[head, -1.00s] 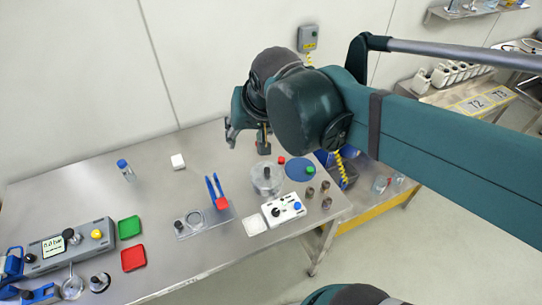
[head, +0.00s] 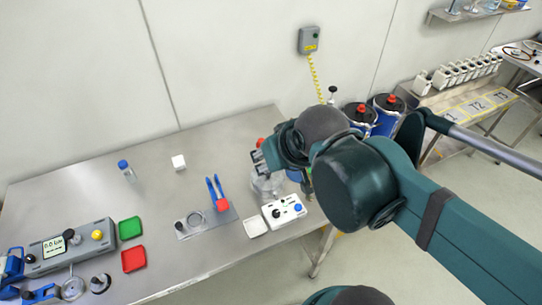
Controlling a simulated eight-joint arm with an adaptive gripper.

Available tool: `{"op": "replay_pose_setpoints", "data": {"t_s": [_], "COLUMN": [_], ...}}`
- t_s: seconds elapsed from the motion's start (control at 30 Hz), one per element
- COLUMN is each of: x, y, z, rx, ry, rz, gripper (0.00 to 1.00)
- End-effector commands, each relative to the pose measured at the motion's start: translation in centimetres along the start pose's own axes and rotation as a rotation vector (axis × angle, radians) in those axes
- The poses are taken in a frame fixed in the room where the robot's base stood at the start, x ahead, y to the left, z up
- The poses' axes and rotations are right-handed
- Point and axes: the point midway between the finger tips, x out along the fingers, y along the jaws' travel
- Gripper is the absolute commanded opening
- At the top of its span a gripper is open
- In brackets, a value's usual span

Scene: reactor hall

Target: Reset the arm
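My arm reaches in from the right in the head view, its dark green links crossing the right half. My gripper (head: 257,160) is at the arm's end, above the right part of the steel table (head: 150,190). It is seen from behind and partly hidden by the wrist, so its finger opening cannot be made out. No held object is visible. A clear round vessel (head: 268,185) stands just below it, partly covered by the wrist.
Green (head: 129,228) and red (head: 133,258) trays and a gauge box (head: 70,246) lie left. Blue drums (head: 386,115) stand behind.

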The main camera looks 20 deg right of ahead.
Motion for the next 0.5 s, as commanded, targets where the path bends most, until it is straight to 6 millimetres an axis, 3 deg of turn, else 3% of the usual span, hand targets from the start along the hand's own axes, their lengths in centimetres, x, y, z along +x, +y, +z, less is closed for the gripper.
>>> {"op": "replay_pose_setpoints", "data": {"t_s": [0.27, 0.5], "x": [1.0, 3.5], "y": [0.0, 0.0], "z": [0.7, 2.5], "rx": [0.000, 0.001], "ry": [0.000, 0.000], "rz": [0.000, 0.000], "gripper": [0.39, 0.39]}}
